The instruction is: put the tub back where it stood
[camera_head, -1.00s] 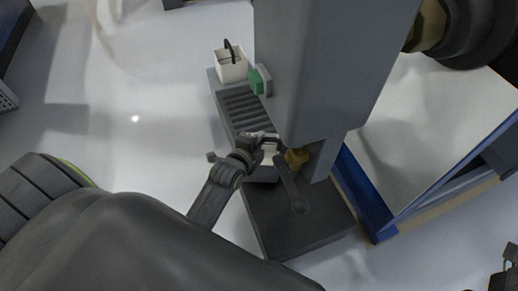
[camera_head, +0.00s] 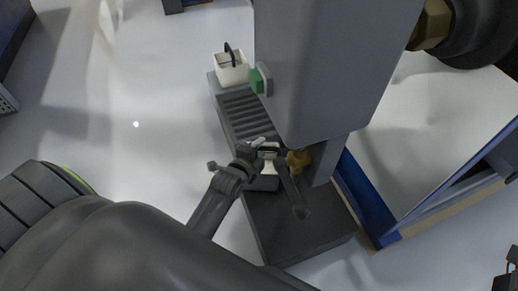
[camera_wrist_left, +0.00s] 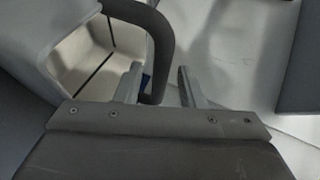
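A white tub (camera_head: 268,172) with a dark handle shows partly beneath my left gripper, over the dark bench; the gripper and arm hide much of it. In the left wrist view the white tub (camera_wrist_left: 85,55) is close at the left, with a divider inside and its thick dark handle (camera_wrist_left: 163,45) curving over. My left gripper (camera_wrist_left: 160,88) is open. Its two fingers are apart, and the lower end of the handle shows between them; I cannot tell whether they touch it. In the head view the left gripper (camera_head: 268,150) is at the tub. My right gripper is not seen.
Another white tub (camera_head: 232,74) with a black handle stands at the bench's far end, beside ribbed rollers (camera_head: 241,112). A large grey machine body (camera_head: 325,70) with a green part (camera_head: 258,80) overhangs the bench.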

